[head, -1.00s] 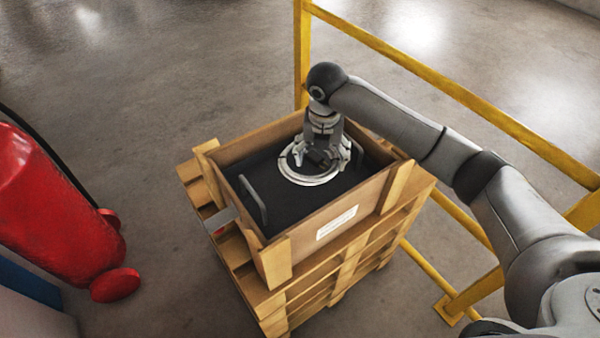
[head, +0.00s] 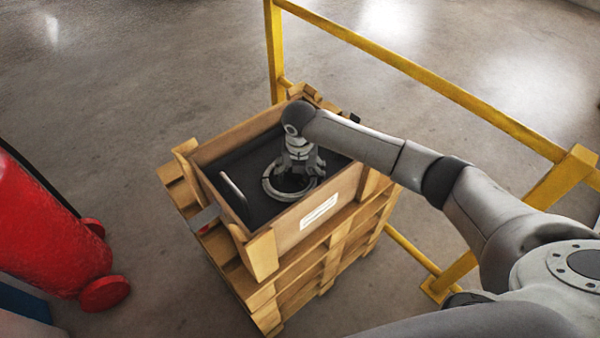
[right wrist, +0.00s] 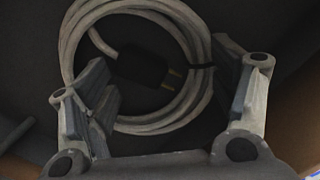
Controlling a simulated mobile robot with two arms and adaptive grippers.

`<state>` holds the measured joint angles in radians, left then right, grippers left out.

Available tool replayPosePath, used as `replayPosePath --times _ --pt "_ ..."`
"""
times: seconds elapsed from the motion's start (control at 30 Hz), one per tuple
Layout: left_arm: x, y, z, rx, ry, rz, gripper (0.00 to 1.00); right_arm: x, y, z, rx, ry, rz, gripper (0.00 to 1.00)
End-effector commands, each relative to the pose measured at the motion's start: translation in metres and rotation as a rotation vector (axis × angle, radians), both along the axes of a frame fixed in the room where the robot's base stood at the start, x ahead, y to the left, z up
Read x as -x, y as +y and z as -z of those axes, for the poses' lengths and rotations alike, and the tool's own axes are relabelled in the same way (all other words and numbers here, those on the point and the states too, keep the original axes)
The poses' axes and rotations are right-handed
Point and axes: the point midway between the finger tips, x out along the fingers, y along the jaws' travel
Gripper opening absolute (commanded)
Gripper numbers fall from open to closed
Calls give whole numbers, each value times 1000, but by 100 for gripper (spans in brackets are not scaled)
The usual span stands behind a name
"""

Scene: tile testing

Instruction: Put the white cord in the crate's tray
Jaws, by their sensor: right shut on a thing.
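The white cord (head: 268,187) is a coiled ring at the dark tray (head: 245,158) inside the wooden crate (head: 262,252), close to the near wall with the white label. My right gripper (head: 298,174) points down over the coil and is shut on it. In the right wrist view the coil (right wrist: 196,25) passes between my gripper's fingers (right wrist: 163,70), with a black plug (right wrist: 143,68) inside the loop and a dark tie at its right. I cannot tell if the coil touches the tray floor. My left gripper is out of view.
The tray has a grey handle (head: 232,188) at its left side. The crate rests on stacked wooden pallets (head: 300,290). A yellow railing (head: 420,78) runs behind and to the right. A red cylinder on wheels (head: 45,225) stands at left.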

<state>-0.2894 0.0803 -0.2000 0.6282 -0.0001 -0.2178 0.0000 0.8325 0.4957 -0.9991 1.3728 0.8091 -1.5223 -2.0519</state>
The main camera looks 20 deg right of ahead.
Motion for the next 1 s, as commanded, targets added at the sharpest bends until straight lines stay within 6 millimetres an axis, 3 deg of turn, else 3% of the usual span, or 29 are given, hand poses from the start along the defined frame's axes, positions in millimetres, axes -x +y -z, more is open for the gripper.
replayPosePath --times 0.07,0.1,0.23,0.67,0.77,1.0 --pt "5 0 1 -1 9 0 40 0 0 2 0 0 1 33" --pt "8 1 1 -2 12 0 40 0 0 2 0 0 0 83" --pt "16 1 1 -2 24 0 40 0 0 2 -1 1 1 100" --pt "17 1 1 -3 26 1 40 0 0 -2 -1 -1 1 100" --pt "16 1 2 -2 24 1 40 0 0 -13 0 -2 1 100" --pt "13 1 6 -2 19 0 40 6 3 -63 0 -4 0 100"
